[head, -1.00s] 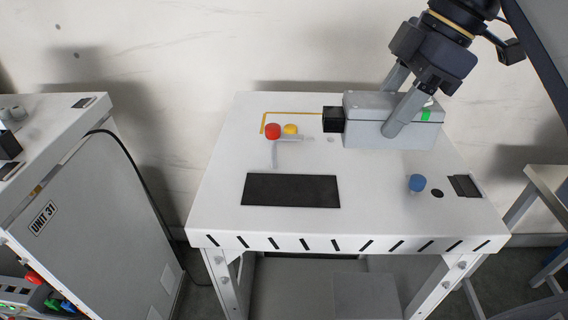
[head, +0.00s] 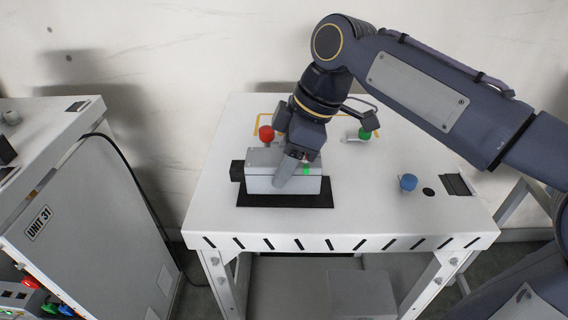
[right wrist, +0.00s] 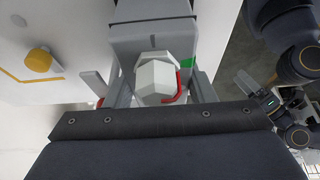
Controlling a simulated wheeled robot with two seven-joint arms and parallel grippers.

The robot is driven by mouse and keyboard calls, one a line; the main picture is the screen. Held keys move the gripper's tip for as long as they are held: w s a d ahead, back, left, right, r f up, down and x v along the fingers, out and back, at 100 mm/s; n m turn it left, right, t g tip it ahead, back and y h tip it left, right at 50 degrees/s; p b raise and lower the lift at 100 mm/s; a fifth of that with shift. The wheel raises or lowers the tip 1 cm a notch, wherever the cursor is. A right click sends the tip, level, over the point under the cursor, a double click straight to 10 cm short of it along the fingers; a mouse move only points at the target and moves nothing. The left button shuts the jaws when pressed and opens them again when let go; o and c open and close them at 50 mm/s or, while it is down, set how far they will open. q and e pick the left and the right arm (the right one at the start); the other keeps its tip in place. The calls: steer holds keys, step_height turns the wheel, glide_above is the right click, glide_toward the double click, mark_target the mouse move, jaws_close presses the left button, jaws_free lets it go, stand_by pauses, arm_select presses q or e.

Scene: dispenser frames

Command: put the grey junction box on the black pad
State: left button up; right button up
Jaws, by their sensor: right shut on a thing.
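The grey junction box (head: 258,183), with a black block on its left end and a green mark near its right end, is over the black pad (head: 318,199). It hides much of the pad; a dark strip shows in front and at the right. My right gripper (head: 288,176) is shut on the box from above. I cannot tell whether the box touches the pad or hangs just above it. In the right wrist view the box (right wrist: 150,42) sits between the fingers.
The white table (head: 370,215) has a red knob (head: 266,133) just behind the box. A green knob (head: 364,134) stands to the back right and a blue knob (head: 408,182) at the right. The table's front right is clear. A white cabinet (head: 85,200) stands at the left.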

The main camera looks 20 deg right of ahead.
steer(key=shift+f, duration=0.75)
steer(key=o, duration=0.9)
steer(key=p+v, duration=0.1)
steer(key=v, duration=1.1)
steer(key=shift+s+d, duration=0.1)
